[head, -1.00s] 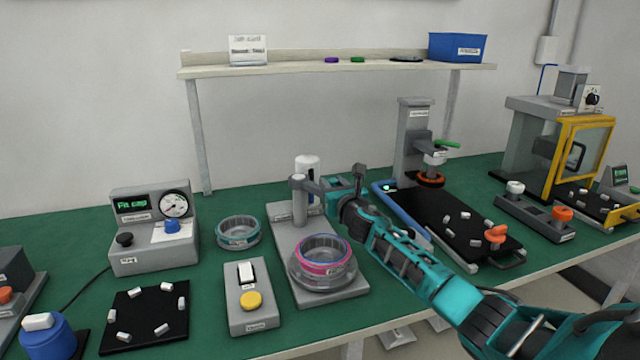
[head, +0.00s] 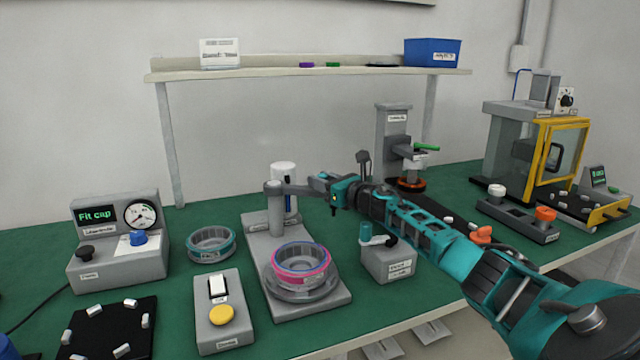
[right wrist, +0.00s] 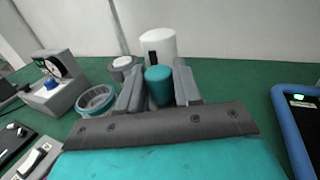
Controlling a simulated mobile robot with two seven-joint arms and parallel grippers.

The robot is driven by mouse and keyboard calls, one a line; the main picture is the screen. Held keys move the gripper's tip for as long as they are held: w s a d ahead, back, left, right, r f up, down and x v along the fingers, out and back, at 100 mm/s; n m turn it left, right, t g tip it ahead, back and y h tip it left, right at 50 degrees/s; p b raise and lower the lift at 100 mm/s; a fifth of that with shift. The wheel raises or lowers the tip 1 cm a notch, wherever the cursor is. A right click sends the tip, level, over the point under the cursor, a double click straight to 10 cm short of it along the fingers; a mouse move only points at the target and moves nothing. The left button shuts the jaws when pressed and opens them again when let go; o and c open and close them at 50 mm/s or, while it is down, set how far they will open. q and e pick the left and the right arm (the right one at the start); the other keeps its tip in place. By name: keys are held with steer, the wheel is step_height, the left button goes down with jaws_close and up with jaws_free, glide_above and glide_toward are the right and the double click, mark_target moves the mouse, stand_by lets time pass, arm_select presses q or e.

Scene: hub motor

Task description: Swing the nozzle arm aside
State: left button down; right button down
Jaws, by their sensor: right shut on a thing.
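The nozzle arm (head: 299,189) is a thin grey bar reaching right from the top of a grey post (head: 275,212) on the grey hub station. My right gripper (head: 323,184) is at the bar's outer end. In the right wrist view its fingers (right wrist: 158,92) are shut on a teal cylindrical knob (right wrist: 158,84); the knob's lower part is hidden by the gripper. The hub (head: 301,262), a grey ring with pink and blue bands, sits on the station in front of the post. The bar's end is behind and above the hub. My left gripper is not in view.
A white cylinder (head: 284,172) stands behind the post. A grey box with a teal top (head: 388,262) stands right of the station under my right arm. A teal-grey ring (head: 211,244) and a switch box (head: 218,315) lie left. The gauge box (head: 118,242) reads "Fit cap".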

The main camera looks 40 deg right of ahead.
steer(key=shift+d+r, duration=0.15)
steer(key=shift+d, duration=0.05)
steer(key=c, duration=1.2)
jaws_free()
steer(key=o, duration=0.3)
steer(key=shift+w, duration=0.1)
steer(key=shift+a, duration=0.1)
steer(key=shift+f, duration=0.2)
steer(key=s, duration=1.3)
steer(key=shift+r, duration=0.1)
